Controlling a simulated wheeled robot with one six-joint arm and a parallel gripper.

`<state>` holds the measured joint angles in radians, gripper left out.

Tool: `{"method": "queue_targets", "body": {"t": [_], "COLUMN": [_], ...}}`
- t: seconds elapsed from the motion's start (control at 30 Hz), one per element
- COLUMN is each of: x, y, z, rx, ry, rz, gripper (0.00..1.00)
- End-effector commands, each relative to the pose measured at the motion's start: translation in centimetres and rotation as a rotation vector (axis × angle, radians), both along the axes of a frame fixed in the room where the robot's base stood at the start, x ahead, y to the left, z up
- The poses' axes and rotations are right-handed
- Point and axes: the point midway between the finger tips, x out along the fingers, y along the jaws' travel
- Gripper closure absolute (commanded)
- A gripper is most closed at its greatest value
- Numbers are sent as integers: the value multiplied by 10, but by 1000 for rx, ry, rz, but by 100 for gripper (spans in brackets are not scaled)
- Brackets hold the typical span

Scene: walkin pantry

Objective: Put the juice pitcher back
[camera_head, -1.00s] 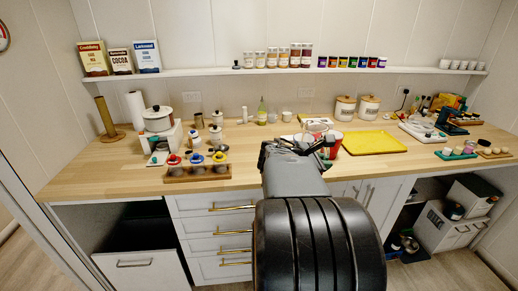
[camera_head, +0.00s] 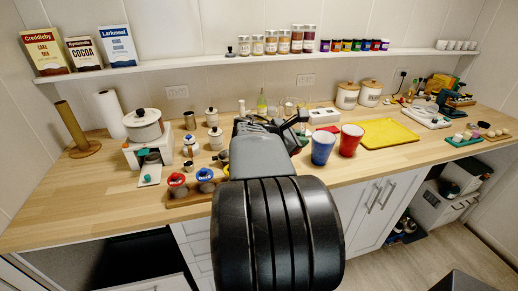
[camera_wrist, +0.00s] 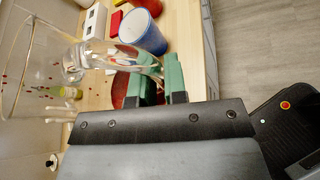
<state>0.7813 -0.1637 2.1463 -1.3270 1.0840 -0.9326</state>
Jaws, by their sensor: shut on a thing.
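The juice pitcher is a clear glass vessel (camera_wrist: 38,68), filling the left of the wrist view and lying sideways in that picture. My gripper (camera_wrist: 160,90), with green finger pads, is shut on its curved clear handle. In the head view my gripper (camera_head: 283,122) is above the wooden counter, and its dark arm hides much of what is behind. The pitcher shows there only faintly as clear glass (camera_head: 288,104). I cannot tell whether its base touches the counter.
A blue cup (camera_head: 322,148) and a red cup (camera_head: 350,140) stand just right of my gripper. A yellow tray (camera_head: 388,133) lies beyond them. A wooden rack (camera_head: 178,198) with small cups is at left. Canisters (camera_head: 347,95) stand behind. A wall shelf (camera_head: 215,64) runs above.

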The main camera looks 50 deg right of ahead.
Motion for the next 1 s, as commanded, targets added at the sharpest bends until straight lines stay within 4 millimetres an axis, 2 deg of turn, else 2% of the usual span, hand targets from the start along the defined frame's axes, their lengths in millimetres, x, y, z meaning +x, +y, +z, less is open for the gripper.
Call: {"method": "queue_targets", "body": {"t": [0.17, 0.47, 0.6, 0.8, 1.0], "x": [10, 66, 86, 103, 110], "y": [-9, -48, -62, -73, -78], "z": [-5, -35, -58, -82, -91], "rx": [0, 0, 1, -2, -4], "ry": [1, 1, 3, 0, -3], "rz": [-2, -2, 0, 0, 0], "gripper": [100, 100, 100, 100, 100]}}
